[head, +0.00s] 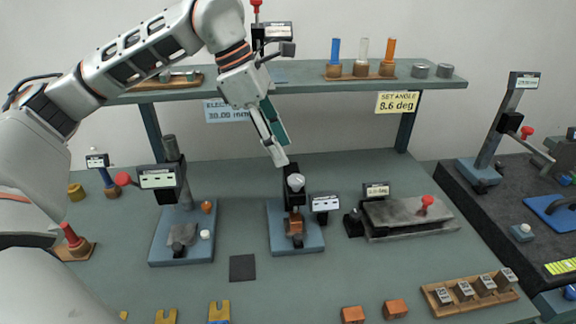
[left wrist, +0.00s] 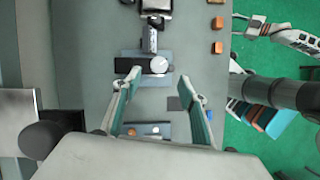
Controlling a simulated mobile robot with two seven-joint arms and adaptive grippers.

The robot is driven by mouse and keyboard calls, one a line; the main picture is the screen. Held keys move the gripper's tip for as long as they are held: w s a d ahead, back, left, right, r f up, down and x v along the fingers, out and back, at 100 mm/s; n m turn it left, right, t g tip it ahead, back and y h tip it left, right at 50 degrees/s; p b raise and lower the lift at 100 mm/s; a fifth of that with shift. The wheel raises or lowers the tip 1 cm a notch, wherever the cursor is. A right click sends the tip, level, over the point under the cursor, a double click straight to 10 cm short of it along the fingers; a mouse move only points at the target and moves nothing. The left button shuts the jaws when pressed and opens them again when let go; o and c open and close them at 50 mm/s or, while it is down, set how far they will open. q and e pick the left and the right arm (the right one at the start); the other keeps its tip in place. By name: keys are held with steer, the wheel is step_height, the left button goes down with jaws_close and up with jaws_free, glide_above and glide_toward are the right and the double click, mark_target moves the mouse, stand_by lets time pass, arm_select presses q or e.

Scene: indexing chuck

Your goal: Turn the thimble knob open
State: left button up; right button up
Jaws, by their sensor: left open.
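A round pale knob, which looks like the thimble knob (head: 296,182), sits atop a black upright on the middle bench fixture with a blue-grey base (head: 312,238). My left gripper (head: 280,158) hangs from above, with its fingertips just above and behind the knob. In the left wrist view the gripper (left wrist: 158,74) is open and empty, its two fingers spread. The knob (left wrist: 158,65) shows beyond the fingertips, between their lines; I see no contact. What looks like my right gripper (left wrist: 243,25) shows small at the upper right of that view.
A small display (head: 325,203) stands right of the knob. A gauge stand (head: 160,180) is on the left, and a grey plate with a red knob (head: 410,215) on the right. A shelf (head: 310,87) runs behind my left arm. Open bench lies in front of the fixture.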

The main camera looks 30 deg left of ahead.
mark_target(296, 178)
arm_select(q)
steer(key=x, duration=0.7)
steer(key=shift+f, duration=0.45)
steer(key=c, duration=1.1)
